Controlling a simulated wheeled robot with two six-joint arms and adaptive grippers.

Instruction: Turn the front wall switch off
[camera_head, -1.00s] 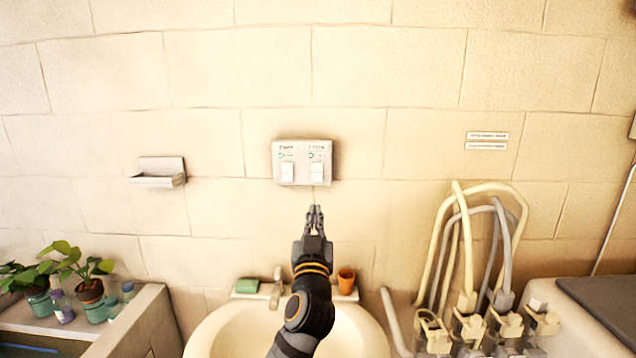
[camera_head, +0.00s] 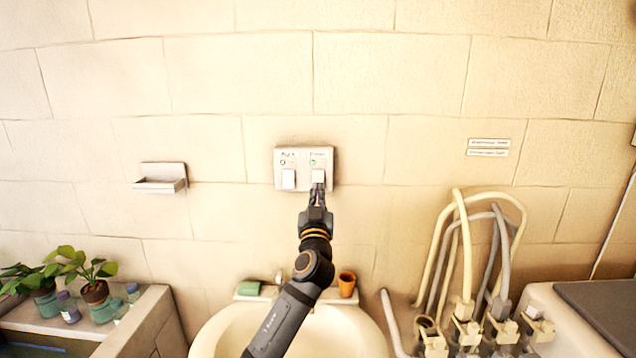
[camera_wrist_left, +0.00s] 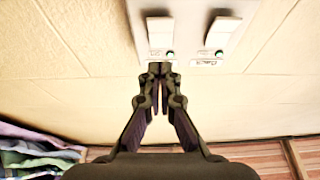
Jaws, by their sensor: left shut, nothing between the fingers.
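A white switch panel (camera_head: 304,154) with two rocker switches is on the wall above the basin. Its left rocker (camera_head: 289,179) is clear to see. My left gripper (camera_head: 318,190) is shut and empty, with its tips at the lower edge of the right rocker (camera_head: 318,176); I cannot tell whether they touch. The labels are unreadable. My right gripper is not in view.
A basin (camera_head: 225,325) with a tap, a green soap bar (camera_head: 249,288) and an orange cup (camera_head: 347,284) is below. A wall soap dish (camera_head: 160,178) is at left, potted plants (camera_head: 95,290) lower left, looped hoses (camera_head: 470,196) at right. The wall around the panel is clear.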

